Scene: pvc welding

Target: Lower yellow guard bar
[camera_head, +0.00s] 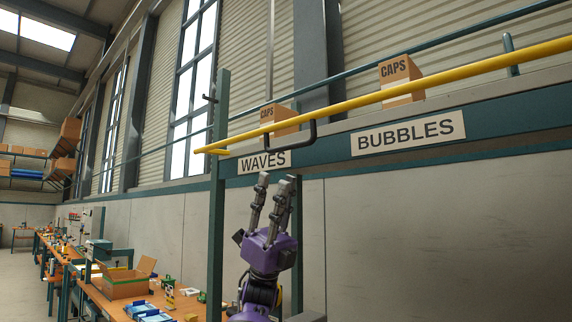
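The yellow guard bar (430,78) runs across the upper right of the head view, sloping from high at the right to lower at the left end. A black U-shaped handle (310,137) hangs under it near its left end. My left gripper (277,182), purple with grey fingers, points up just below the bar and the handle. Its fingers are apart and nothing shows between them. It appears to be clear of the handle, though the depth between them is hard to judge. My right gripper is not in view.
A teal post (217,200) stands left of my gripper. Signs read WAVES (264,162) and BUBBLES (409,134) on a teal beam. CAPS boxes (400,78) sit behind the bar. Workbenches with an open cardboard box (124,286) stand at lower left.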

